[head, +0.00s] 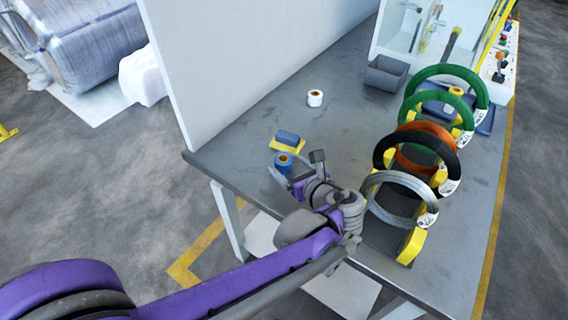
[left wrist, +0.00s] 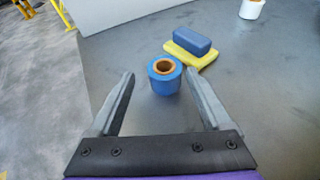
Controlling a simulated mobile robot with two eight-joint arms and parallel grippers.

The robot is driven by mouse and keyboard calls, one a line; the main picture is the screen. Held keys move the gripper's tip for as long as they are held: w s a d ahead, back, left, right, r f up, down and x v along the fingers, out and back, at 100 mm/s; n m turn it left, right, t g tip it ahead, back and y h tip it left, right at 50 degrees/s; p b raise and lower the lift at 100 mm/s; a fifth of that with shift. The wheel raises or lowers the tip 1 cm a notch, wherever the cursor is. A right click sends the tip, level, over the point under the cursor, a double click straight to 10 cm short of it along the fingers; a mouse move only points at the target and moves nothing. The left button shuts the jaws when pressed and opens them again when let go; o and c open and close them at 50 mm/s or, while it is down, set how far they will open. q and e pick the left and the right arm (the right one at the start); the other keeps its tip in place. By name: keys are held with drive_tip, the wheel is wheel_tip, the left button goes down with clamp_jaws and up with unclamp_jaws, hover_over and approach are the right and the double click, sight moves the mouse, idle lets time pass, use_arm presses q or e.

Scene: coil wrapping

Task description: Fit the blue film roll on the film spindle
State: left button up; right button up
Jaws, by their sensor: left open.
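The blue film roll (head: 283,166) stands upright on the grey table, its brown core facing up. It also shows in the left wrist view (left wrist: 165,84). My left gripper (head: 297,170) is open and empty. In the left wrist view its two fingers (left wrist: 160,86) point toward the roll, one on each side, with clear gaps. The roll lies near the level of the fingertips; I cannot tell whether it is fully between them. I cannot make out the film spindle for certain; a machine (head: 415,32) stands at the far end of the table. My right gripper is not in view.
A blue block on a yellow pad (head: 289,146) lies just behind the roll. A white roll (head: 315,98) and a grey bin (head: 386,72) stand farther back. Several coils on yellow-ended stands (head: 410,247) line the right side. A tall pale panel (head: 240,60) borders the left.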

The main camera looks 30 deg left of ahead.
sight(286, 163)
use_arm(q)
drive_tip(key=b+x, duration=0.1)
drive_tip(key=x, duration=0.3)
drive_tip(key=shift+w+f, duration=0.15)
drive_tip(key=shift+w, duration=0.05)
clamp_jaws()
